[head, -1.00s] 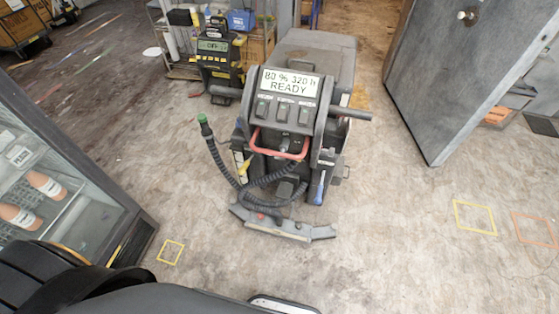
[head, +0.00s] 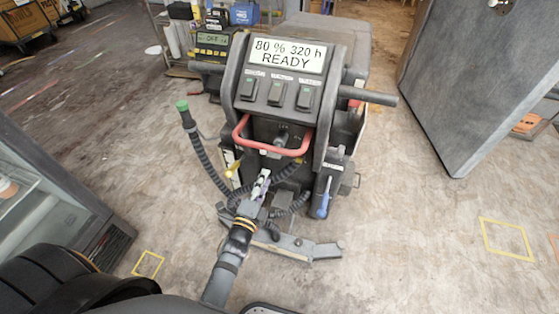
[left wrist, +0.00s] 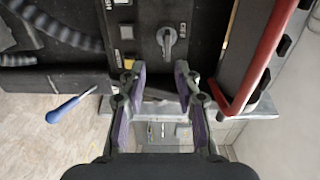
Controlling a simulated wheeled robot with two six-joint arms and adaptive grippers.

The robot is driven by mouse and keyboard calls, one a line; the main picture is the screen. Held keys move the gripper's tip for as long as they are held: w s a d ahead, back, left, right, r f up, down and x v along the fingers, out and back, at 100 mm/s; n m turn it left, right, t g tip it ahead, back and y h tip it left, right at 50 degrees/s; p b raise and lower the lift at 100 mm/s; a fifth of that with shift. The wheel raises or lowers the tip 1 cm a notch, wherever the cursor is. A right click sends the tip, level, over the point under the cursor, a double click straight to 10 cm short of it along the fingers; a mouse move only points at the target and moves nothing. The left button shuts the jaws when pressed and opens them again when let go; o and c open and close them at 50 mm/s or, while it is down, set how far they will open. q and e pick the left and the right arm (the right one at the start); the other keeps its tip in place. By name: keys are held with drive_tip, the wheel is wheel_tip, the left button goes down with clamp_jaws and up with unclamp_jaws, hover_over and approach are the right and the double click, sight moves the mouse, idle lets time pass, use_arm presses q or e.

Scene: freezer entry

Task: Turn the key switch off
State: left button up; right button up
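The floor-cleaning machine (head: 330,170) stands in front of me, its display (head: 287,53) reading "80 % 320 h READY". The key switch (head: 281,139) is on its dark panel, just behind the red bar (head: 240,134). In the left wrist view the grey key switch (left wrist: 167,40) shows close up, beyond the fingertips and roughly between them. My left gripper (head: 264,176) is below and in front of the switch. In the left wrist view, its fingers (left wrist: 160,76) are spread with nothing between them. My right gripper is not in view.
The red bar (left wrist: 262,60) runs along the right of the left wrist view. A glass-fronted cabinet (head: 45,200) is at left, a grey door (head: 465,85) at right. Floor lies open at right.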

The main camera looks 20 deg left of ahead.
sight(274, 154)
use_arm(q)
drive_tip(key=w, duration=0.6)
drive_tip(key=w+r, duration=0.1)
drive_tip(key=w, duration=0.3)
drive_tip(key=shift+d, duration=0.15)
drive_tip(key=shift+w, duration=0.3)
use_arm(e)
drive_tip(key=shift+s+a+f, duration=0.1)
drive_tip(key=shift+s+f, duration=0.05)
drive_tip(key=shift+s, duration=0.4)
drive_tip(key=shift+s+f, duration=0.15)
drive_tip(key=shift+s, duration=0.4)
use_arm(q)
clamp_jaws()
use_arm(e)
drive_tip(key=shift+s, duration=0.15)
